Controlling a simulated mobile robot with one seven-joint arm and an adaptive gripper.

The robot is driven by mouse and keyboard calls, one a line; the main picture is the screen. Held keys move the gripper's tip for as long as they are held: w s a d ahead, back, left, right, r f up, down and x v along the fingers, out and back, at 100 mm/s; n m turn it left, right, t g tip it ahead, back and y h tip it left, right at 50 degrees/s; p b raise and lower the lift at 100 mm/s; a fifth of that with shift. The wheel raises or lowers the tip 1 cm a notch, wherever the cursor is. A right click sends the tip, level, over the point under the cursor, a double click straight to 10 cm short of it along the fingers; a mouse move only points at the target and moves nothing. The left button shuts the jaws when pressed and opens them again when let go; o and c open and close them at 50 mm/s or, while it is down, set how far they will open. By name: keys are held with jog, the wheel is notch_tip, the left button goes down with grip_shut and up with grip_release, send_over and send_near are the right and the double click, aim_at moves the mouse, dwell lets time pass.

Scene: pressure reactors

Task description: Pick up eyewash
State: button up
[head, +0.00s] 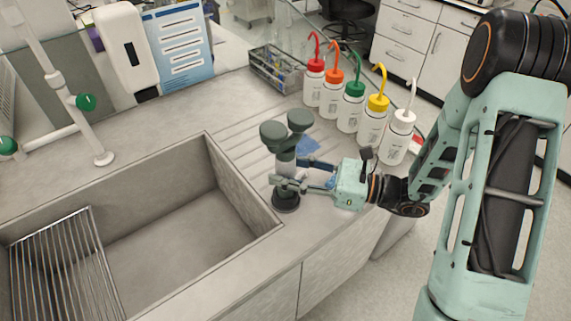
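The eyewash (285,160) is a grey-green fixture with two round heads on a stem and a dark round base. It stands upright on the counter between the sink and the bottles. My gripper (291,173) reaches in from the right, with one finger in front of the stem and the other on its far side. The fingers straddle the stem below the heads. Whether both press on it cannot be made out.
The sink (170,215) opens to the left, with a wire rack (65,265) in it. Several colour-capped wash bottles, including a yellow-capped one (372,125), stand close behind my gripper. A wire basket (277,70) is at the back. A white tap post (72,95) stands behind the sink.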

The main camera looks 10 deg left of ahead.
aim_at(274, 147)
jog(key=c, duration=0.6)
jog(key=shift+r, duration=0.1)
jog(key=shift+r+p, duration=0.7)
jog(key=shift+r, duration=0.1)
jog(key=s+d+r+p, duration=0.1)
jog(key=r+p, duration=0.1)
jog(key=s+d+r+p, duration=0.1)
jog(key=r+p, duration=0.1)
jog(key=r, duration=0.1)
jog(key=s+d+r+p, duration=0.1)
jog(key=r+p, duration=0.1)
jog(key=r, duration=0.1)
jog(key=shift+s+d+r+p, duration=0.1)
jog(key=shift+s+d+p, duration=0.15)
jog(key=shift+s+p, duration=0.1)
jog(key=shift+s+d+r+p, duration=0.95)
jog(key=shift+s+r+p, duration=0.2)
jog(key=shift+r, duration=0.2)
jog(key=shift+s+d+r+p, duration=1)
jog(key=shift+s+r+p, duration=0.15)
jog(key=shift+r, duration=0.2)
jog(key=shift+s+d+r+p, duration=0.95)
jog(key=shift+s+r+p, duration=0.2)
jog(key=shift+r, duration=0.2)
jog(key=shift+w, duration=0.1)
